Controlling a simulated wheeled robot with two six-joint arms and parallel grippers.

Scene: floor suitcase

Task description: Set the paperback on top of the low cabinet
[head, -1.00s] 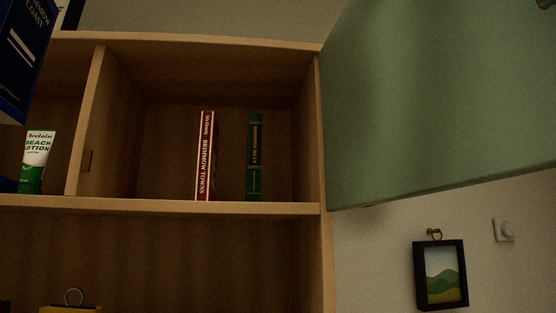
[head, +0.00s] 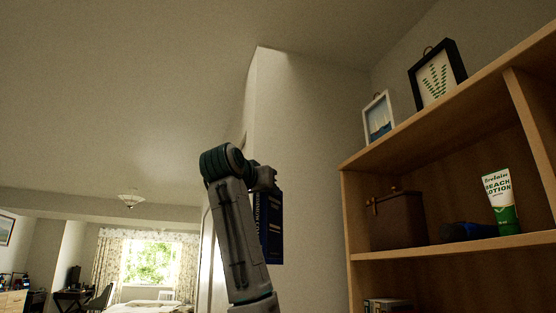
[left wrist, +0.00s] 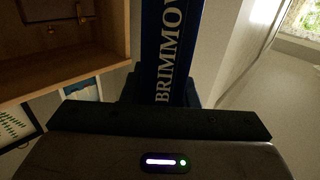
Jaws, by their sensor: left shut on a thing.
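The paperback, a dark blue book (head: 271,232) with pale spine lettering, hangs upright below my left gripper (head: 264,182) in the head view. The left wrist view shows its blue spine (left wrist: 170,50) with large letters, held at the gripper (left wrist: 165,100). My left gripper is shut on it, clear of the shelf unit. The fingertips are mostly hidden. My right gripper is out of view. I cannot make out the low cabinet for certain.
A wooden shelf unit (head: 450,256) stands at right with beach lotion (head: 500,200), a brown box (head: 398,220) and framed pictures on top. A wall corner is behind my left arm. At far left are a desk, a chair (head: 100,298) and a curtained window (head: 147,262).

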